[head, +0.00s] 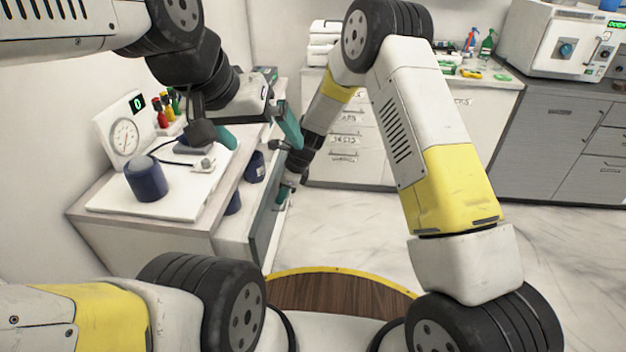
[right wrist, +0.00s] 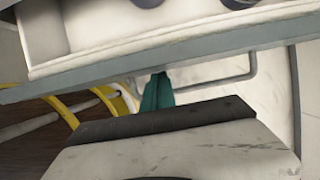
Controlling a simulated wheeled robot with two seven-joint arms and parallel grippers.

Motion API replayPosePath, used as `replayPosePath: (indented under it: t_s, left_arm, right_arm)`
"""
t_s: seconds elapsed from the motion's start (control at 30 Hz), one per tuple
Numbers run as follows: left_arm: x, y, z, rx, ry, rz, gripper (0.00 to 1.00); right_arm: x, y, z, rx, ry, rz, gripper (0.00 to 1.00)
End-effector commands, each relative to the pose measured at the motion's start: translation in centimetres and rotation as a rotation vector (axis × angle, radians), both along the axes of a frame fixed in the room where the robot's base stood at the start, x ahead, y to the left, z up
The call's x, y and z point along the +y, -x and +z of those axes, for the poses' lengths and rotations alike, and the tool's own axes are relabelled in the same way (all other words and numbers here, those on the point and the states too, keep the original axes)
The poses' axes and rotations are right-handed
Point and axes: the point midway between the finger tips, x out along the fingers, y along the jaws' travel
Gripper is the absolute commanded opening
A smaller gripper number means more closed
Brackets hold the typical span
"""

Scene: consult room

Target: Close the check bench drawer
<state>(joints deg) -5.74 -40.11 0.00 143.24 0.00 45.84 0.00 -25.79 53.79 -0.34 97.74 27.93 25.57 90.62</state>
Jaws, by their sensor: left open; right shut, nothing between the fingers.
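The check bench (head: 88,212) stands at the left with its drawer (head: 233,232) pulled out to the right. The drawer's grey front (head: 262,222) also shows in the right wrist view (right wrist: 200,50), with a bar handle (right wrist: 251,66) on it. Dark blue cylinders (head: 254,168) lie inside the drawer. My right gripper (head: 285,192) is shut and empty, low beside the outer face of the drawer front. In the right wrist view its teal fingers (right wrist: 157,92) are close to the front, near the handle; contact is unclear. My left gripper (head: 259,134) is open and empty above the bench and drawer.
On the bench top are a dial gauge (head: 125,137), a dark blue cylinder (head: 147,180) and several colored-capped bottles (head: 165,108). White cabinets (head: 345,150) stand behind, and grey cabinets (head: 550,140) carry a white oven-like device (head: 560,42). The floor (head: 350,225) right of the drawer is clear.

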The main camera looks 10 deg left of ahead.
Motion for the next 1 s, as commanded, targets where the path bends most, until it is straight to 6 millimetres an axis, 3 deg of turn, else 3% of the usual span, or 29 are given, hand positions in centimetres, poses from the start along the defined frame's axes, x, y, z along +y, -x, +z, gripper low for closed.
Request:
replayPosePath:
  t_s: [0.1, 0.4, 0.6, 1.0]
  left_arm:
    - [0.0, 0.0, 0.0, 0.000, 0.000, 0.000, 1.00]
    - [0.0, 0.0, 0.0, 0.000, 0.000, 0.000, 1.00]
    - [0.0, 0.0, 0.0, 0.000, 0.000, 0.000, 1.00]
    - [0.0, 0.0, 0.0, 0.000, 0.000, 0.000, 1.00]
  right_arm:
    - [3.3, 0.1, 0.0, -0.002, 0.000, 0.007, 0.00]
    - [8.7, 0.1, -0.1, 0.000, 0.001, 0.003, 0.00]
    - [10.5, 0.0, 0.0, -0.001, 0.000, 0.002, 0.00]
    - [11.3, 0.1, 0.1, 0.000, -0.006, 0.003, 0.00]
